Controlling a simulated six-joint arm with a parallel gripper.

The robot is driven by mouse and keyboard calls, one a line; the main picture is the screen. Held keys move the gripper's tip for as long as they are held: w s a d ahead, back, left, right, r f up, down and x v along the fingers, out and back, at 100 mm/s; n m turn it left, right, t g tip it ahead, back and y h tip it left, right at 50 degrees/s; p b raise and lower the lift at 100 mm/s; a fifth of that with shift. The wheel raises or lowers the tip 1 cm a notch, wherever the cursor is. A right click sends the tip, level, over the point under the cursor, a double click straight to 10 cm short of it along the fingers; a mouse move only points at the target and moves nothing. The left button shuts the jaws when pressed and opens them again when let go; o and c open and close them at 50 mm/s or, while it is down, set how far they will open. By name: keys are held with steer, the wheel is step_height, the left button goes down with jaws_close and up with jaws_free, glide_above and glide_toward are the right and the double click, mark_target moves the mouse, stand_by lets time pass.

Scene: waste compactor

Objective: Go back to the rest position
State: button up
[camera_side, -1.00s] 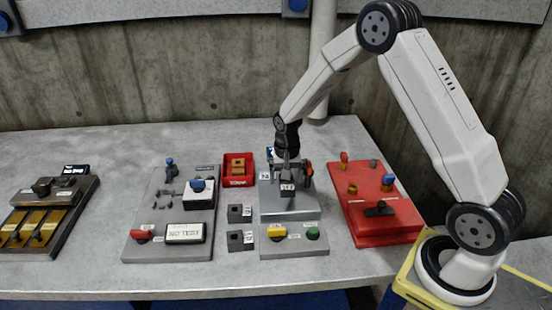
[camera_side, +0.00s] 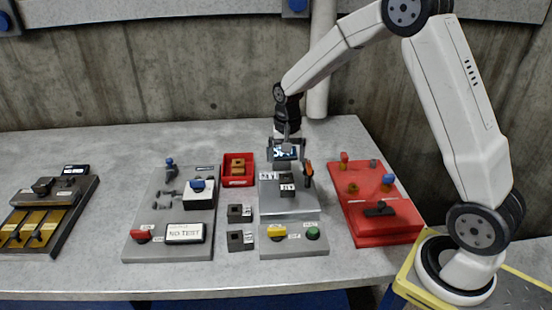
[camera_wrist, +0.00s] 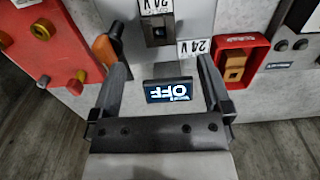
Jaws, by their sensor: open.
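My gripper (camera_side: 285,150) hangs over the back end of the grey middle station (camera_side: 290,207) in the side view. In the wrist view its two fingers (camera_wrist: 164,65) are spread wide with nothing held between them. A small dark block (camera_side: 287,188) sits on the station in front of the gripper, apart from it; it also shows in the wrist view (camera_wrist: 158,30) beside a "24 V" label. A small display reading OFF (camera_wrist: 167,90) shows between the fingers in the wrist view. An orange-handled lever (camera_side: 308,171) stands on the station's right side, close to the gripper.
A red panel (camera_side: 372,228) lies to the right and a red bin (camera_side: 238,178) with an orange-brown block to the left. Two dark blocks (camera_side: 240,213) (camera_side: 240,240) lie left of the station. A NO TEST panel (camera_side: 185,233) is further left. A concrete wall (camera_side: 150,80) stands behind.

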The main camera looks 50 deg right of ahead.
stand_by(0.4)
steer(key=shift+s+a+r+n, duration=0.15)
steer(key=shift+s+a+n, duration=0.15)
steer(key=shift+s+a, duration=0.2)
steer(key=s+a+n+t, duration=0.1)
steer(key=s+a+n, duration=0.3)
steer(key=s, duration=0.3)
steer(key=s+a+n+t, duration=0.1)
steer(key=s+a+n, duration=0.3)
steer(key=s, duration=0.4)
steer(key=shift+s+r+t, duration=0.3)
steer(key=shift+r, duration=0.05)
